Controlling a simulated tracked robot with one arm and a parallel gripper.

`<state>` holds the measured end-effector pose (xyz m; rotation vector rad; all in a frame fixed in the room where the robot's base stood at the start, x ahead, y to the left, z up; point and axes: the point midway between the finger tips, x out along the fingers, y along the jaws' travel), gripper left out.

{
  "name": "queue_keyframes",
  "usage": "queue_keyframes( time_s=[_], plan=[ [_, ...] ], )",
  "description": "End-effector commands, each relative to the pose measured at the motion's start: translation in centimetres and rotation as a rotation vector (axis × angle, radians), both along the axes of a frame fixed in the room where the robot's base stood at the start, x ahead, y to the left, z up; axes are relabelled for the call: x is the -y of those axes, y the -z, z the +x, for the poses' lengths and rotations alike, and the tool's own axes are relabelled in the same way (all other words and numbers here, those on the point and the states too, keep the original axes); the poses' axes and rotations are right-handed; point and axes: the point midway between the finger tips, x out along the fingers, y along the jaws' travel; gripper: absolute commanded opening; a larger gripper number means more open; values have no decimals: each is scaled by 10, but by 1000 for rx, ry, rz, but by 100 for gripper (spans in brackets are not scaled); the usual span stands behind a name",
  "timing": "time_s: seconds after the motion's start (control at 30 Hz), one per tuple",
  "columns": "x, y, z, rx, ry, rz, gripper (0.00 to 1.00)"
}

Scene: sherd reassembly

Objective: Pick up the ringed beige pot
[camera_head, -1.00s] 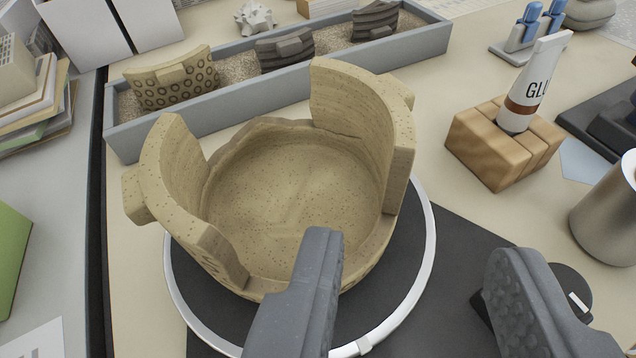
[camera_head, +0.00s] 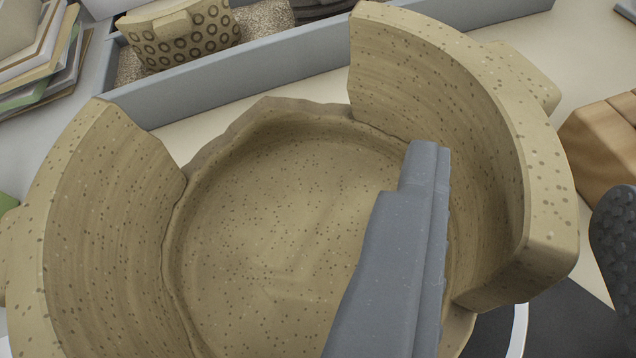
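The beige pot (camera_head: 270,230) is speckled brown, with an open bowl and two raised wall sections, one at the left (camera_head: 110,220) and one at the right (camera_head: 450,120). Its outer face is mostly hidden, so I cannot see rings on it now. My gripper (camera_head: 520,175) is open. Its left finger is over the pot's inside, in front of the right wall section. Its right finger is outside the pot at the right picture edge. The right wall section shows between the fingers, with a visible gap to the right finger; contact with the left finger is unclear.
A grey tray (camera_head: 290,75) behind the pot holds a beige sherd with dark rings (camera_head: 185,35) on sand. A wooden block (camera_head: 605,145) stands at the right. Papers or books (camera_head: 35,70) are stacked at the left. A turntable's white rim (camera_head: 518,330) shows at lower right.

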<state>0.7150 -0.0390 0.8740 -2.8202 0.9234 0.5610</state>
Motion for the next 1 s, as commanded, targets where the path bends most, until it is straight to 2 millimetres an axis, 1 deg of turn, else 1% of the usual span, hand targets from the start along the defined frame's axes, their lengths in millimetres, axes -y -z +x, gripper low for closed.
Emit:
queue_keyframes(
  time_s=[0.13, 0.17, 0.2, 0.27, 0.3, 1.0],
  plan=[
    [-1, 0, 0, 0, -1, 0, 38],
    [-1, 0, 0, 0, -1, 0, 30],
    [-1, 0, 0, 0, -1, 0, 18],
    [-1, 0, 0, -1, -1, 0, 2],
    [-1, 0, 0, 0, -1, 0, 0],
    [-2, 0, 0, 0, -3, 0, 0]
  ],
)
